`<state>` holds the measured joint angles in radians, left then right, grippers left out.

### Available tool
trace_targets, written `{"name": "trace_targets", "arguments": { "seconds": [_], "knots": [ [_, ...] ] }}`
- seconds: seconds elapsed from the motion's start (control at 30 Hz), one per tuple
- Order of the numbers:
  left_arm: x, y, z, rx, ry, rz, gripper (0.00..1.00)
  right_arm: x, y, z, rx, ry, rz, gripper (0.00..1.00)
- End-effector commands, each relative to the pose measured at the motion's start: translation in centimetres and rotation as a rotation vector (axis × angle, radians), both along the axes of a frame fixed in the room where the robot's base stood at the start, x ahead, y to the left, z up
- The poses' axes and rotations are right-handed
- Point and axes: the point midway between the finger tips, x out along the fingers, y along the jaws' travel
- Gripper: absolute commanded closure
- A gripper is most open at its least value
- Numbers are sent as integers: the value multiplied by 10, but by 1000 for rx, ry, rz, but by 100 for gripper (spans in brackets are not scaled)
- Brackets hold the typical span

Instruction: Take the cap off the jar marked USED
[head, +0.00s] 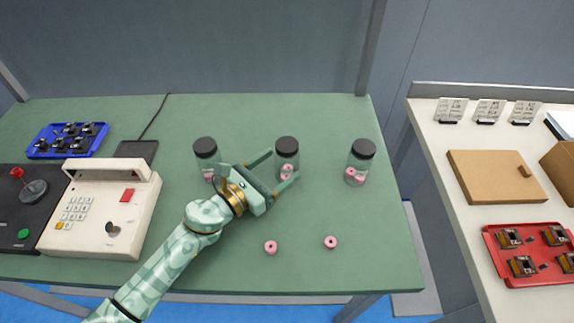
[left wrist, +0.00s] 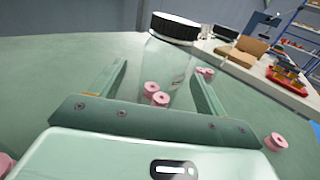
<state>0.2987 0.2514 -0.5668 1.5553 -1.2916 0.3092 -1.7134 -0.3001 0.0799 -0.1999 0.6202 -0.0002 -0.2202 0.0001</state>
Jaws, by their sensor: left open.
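Three clear jars with black caps stand on the green table in the head view: a left jar (head: 206,158), a middle jar (head: 287,150) and a right jar (head: 359,162). Each holds pink rings low inside. I cannot read a USED mark on any of them. My left gripper (head: 283,165) is open, with its fingers reaching toward the middle jar. In the left wrist view this jar (left wrist: 168,68) shows upright between or just beyond the open fingers, its black cap (left wrist: 175,27) on top and above finger level. Contact cannot be told. My right gripper is not in view.
Two loose pink rings (head: 271,247) (head: 330,242) lie on the table front. A cream keypad device (head: 100,210), a dark control box (head: 30,205) and a blue tray (head: 45,151) stand left. A side table holds a brown board (head: 485,180) and a red tray (head: 545,278).

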Motion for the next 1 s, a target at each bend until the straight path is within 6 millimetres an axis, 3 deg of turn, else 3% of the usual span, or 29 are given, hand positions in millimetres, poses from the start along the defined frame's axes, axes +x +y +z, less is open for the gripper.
{"name": "trace_targets", "arguments": {
  "seconds": [0.3,0.57,0.77,1.0],
  "knots": [
    [29,-36,-1,-1,0,-1,26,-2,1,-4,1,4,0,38],
    [32,-39,0,-1,-1,-1,26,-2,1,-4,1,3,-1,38],
    [32,-39,0,-1,0,-1,76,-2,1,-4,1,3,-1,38],
    [32,-39,1,-1,0,-1,76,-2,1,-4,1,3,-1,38]
  ]
}}
